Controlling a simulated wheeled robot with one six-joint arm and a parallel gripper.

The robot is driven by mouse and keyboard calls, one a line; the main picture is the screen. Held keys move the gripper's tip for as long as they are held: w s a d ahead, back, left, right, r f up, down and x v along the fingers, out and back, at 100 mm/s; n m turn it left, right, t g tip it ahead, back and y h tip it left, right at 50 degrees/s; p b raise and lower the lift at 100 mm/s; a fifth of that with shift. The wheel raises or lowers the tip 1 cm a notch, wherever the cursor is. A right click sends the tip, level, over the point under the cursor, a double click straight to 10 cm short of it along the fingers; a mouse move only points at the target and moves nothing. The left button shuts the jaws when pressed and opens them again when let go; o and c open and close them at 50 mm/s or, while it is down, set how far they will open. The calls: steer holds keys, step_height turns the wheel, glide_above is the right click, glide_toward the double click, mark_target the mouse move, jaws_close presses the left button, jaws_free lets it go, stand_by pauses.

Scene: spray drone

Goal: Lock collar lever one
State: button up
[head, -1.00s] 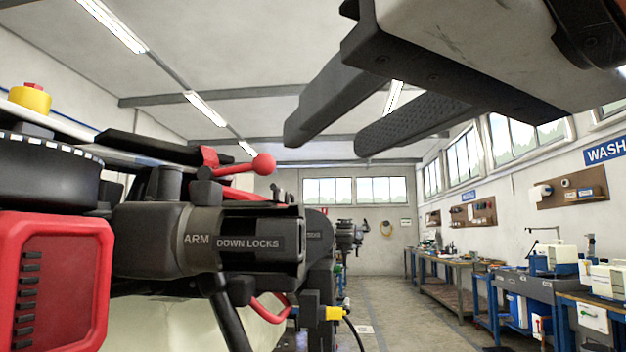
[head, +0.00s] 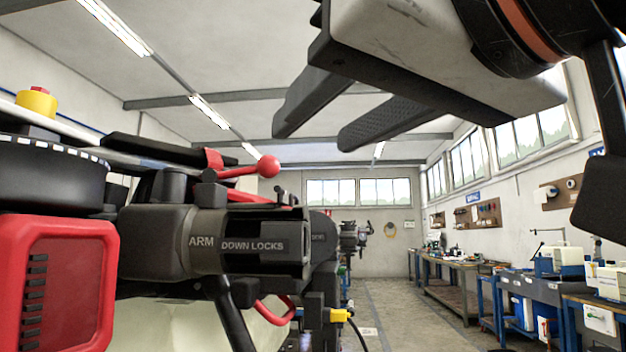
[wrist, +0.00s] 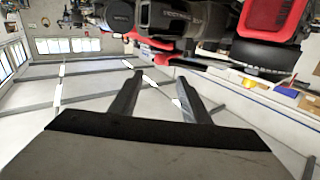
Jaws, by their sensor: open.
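A red collar lever with a ball knob (head: 268,166) sticks up and to the right from the dark collar (head: 205,238) of the drone arm, which reads "ARM DOWN LOCKS". A red loop (head: 272,310) shows below the collar. My gripper (head: 308,135) is open and empty, above and to the right of the ball knob, with a gap between them. In the wrist view, my gripper's two fingers (wrist: 158,78) are apart with nothing between them. The collar (wrist: 178,15) shows upside down at the top of that view, beyond the fingertips.
A red box-shaped part (head: 58,285) and a black round part (head: 50,175) with a yellow and red button (head: 37,102) are at the left. Workbenches (head: 540,290) line the right wall. The aisle floor (head: 410,320) between is clear.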

mark_target(272, 164)
steer(key=shift+x, duration=6.8)
steer(key=shift+c, duration=0.6)
jaws_close()
